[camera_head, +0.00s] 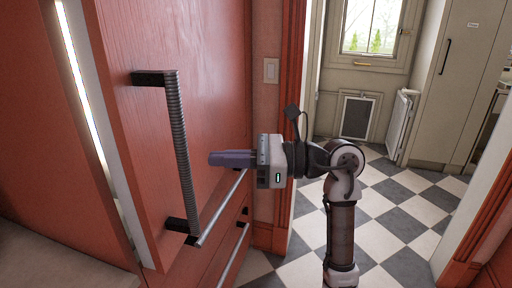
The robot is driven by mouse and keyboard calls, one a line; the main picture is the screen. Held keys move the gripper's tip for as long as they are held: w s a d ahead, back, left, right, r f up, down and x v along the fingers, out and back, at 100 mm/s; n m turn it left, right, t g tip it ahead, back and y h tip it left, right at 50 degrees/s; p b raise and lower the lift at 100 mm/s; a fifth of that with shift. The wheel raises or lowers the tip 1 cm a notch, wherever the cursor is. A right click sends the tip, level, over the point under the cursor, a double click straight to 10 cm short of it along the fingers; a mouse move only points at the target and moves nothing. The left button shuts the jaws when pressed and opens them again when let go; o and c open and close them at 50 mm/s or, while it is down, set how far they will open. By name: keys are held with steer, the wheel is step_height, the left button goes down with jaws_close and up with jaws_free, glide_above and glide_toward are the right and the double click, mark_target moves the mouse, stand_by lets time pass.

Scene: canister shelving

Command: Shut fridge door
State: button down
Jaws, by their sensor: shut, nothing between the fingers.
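The fridge door (215,45) is a tall red wooden panel at the left of the head view. It stands ajar, with a lit strip showing along its left edge. A dark ribbed vertical handle (179,150) is fixed to its front. My gripper (212,158) points left, with its purple fingers shut and empty. The fingertips are in front of the door, just right of the handle. I cannot tell whether they touch the door.
Red drawers with metal bar handles (232,252) lie below the door. A light switch (271,70) is on the wall to the right. A doorway opens onto a checkered floor (385,215), and a cream cabinet (458,80) stands beyond. The doorway's red frame (484,215) is at right.

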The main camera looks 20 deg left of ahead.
steer(key=shift+p+x, duration=0.5)
steer(key=shift+x, duration=1.2)
